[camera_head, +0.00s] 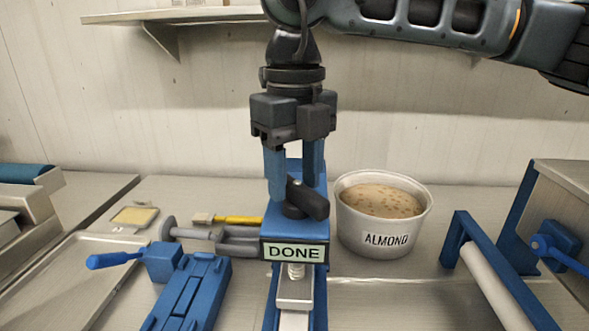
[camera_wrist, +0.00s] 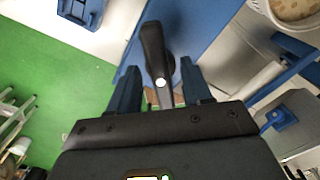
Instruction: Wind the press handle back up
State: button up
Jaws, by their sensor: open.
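The press (camera_head: 268,235) is a blue upright frame with a "DONE" sign (camera_head: 295,253) on its front. The black press handle (camera_head: 311,200) sits on top of it, its arm pointing to the lower right. My gripper (camera_head: 294,185) points straight down over the handle, its blue fingers open. In the wrist view, the handle (camera_wrist: 153,48) shows between the two spread fingers of my gripper (camera_wrist: 160,82) and reaches out past their tips. I cannot tell whether either finger touches it. Part of the handle's hub is hidden behind the fingers.
A white tub of nougat marked "ALMOND" (camera_head: 385,240) stands close right of the press. A blue clamp device (camera_head: 185,285) and a yellow-handled brush (camera_head: 238,219) lie to the left. A blue-framed roller machine (camera_head: 500,275) stands at the right. A shelf (camera_head: 180,15) runs above.

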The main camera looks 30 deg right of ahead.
jog(key=shift+c, duration=0.3)
grip_shut()
jog(key=shift+f+n+b, duration=0.15)
jog(key=shift+n+b, duration=0.25)
jog(key=shift+b, duration=0.15)
jog(key=n+b, duration=0.2)
jog(key=b, duration=0.1)
jog(key=shift+a+f+n, duration=0.1)
jog(key=shift+f+n, duration=0.05)
jog(key=shift+n, duration=0.25)
jog(key=n+b, duration=0.4)
jog(key=n, duration=0.2)
jog(key=shift+s+a, duration=0.1)
jog(key=shift+a, duration=0.05)
jog(key=n, duration=0.3)
jog(key=n+b, duration=0.1)
jog(key=n, duration=0.1)
jog(key=shift+s+r+n+b, duration=0.1)
jog(key=shift+r+n+b, duration=0.1)
jog(key=shift+n+b, duration=0.15)
jog(key=shift+s+r+n+b, duration=0.15)
jog(key=shift+n+b, duration=0.15)
jog(key=shift+n, duration=1.95)
